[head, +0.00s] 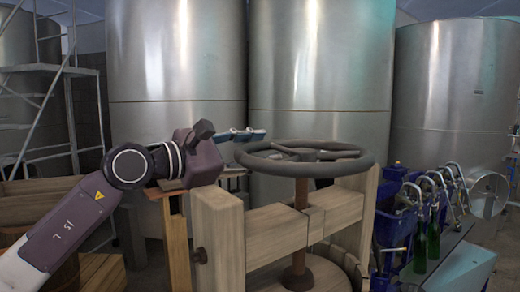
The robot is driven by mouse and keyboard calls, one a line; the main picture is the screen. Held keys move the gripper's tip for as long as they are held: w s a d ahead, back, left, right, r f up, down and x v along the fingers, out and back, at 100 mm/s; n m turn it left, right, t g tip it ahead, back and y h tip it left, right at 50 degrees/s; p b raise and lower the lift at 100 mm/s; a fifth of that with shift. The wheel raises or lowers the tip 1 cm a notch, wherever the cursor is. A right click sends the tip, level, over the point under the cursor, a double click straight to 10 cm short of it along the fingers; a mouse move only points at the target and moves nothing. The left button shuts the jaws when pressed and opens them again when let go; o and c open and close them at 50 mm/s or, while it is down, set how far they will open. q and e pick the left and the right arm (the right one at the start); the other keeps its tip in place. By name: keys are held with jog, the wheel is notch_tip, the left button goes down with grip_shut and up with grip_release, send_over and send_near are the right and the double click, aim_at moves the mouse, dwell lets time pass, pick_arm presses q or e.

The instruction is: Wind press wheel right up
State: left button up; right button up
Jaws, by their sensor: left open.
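The press wheel (352,168) is a dark, spoked handwheel lying level on top of a rusty upright screw (301,203). The screw passes down through the wooden press beam (276,233), and its lower end shows a rusty foot above a round wooden tub. My left gripper (258,134) comes in from the left and is open and empty. Its bluish fingertips lie just above the wheel's left back rim in the picture. I cannot tell whether they touch the rim. My right gripper is not in view.
A thick wooden post (218,240) of the press stands below my left wrist. A blue bottling machine (393,212) with several spouts and green bottles (420,250) stands at right. Large steel tanks (320,60) fill the back. A metal scaffold (70,100) stands at left.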

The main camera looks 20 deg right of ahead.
pick_arm(q)
jog(key=shift+w+f, duration=0.1)
jog(key=shift+a, duration=0.35)
jog(key=v, duration=1.1)
jog(key=shift+s, duration=0.25)
jog(key=shift+a, duration=0.1)
